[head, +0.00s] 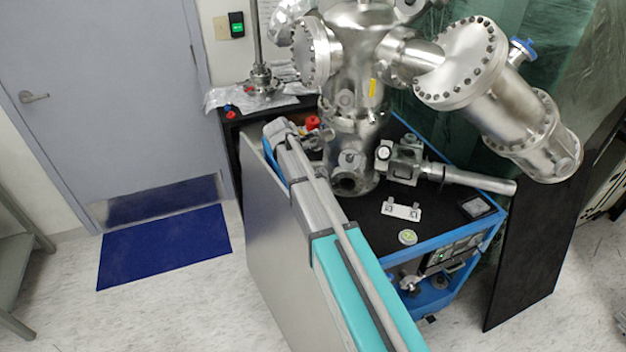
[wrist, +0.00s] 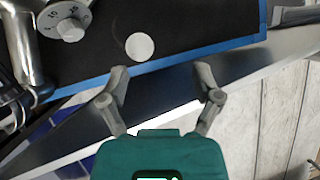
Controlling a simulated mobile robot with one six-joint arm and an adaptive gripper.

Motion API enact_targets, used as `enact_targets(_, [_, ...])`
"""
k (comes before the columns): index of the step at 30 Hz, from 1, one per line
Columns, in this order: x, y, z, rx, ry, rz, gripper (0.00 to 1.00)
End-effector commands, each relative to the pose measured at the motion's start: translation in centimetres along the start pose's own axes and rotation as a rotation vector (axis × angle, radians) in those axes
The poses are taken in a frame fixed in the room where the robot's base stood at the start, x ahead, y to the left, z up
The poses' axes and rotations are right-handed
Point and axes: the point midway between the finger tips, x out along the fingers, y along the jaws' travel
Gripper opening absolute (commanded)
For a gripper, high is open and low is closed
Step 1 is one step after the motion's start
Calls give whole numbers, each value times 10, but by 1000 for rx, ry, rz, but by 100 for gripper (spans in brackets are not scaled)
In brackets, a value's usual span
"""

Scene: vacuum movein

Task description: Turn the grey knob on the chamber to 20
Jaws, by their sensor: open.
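The grey knob (wrist: 71,29) is at the upper left of the wrist view. It sits in front of a pale dial plate (wrist: 62,14) with dark numbers; which mark the knob points at is too small to tell. The metal chamber (head: 357,60) stands at the top centre of the head view, above the blue-framed cart. I cannot pick out the knob surely in the head view. My gripper (wrist: 162,86) is open and empty in the wrist view, its fingers wide apart. It is below and right of the knob, apart from it, near the cart's blue edge.
The cart's black top (head: 440,200) carries a white bracket (head: 401,211) and a small round disc (head: 407,237). A horizontal metal tube (head: 470,178) reaches over its right side. A large flanged cylinder (head: 505,105) hangs at the upper right. A blue mat (head: 165,245) lies by the door.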

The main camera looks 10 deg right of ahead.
Motion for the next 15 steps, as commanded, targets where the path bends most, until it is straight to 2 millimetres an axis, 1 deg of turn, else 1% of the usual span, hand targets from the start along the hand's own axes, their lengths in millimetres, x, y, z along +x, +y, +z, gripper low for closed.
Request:
enact_targets(1, [-6, 17, -4, -65, -20, -3, 82])
enact_targets(6, [-21, 49, -13, -291, -89, -28, 82])
enact_targets(8, [-18, 62, -20, -366, -111, -40, 82])
enact_targets(12, [-21, 90, -30, -540, -161, -75, 82])
enact_targets(15, [-24, 107, -35, -650, -190, -105, 82])
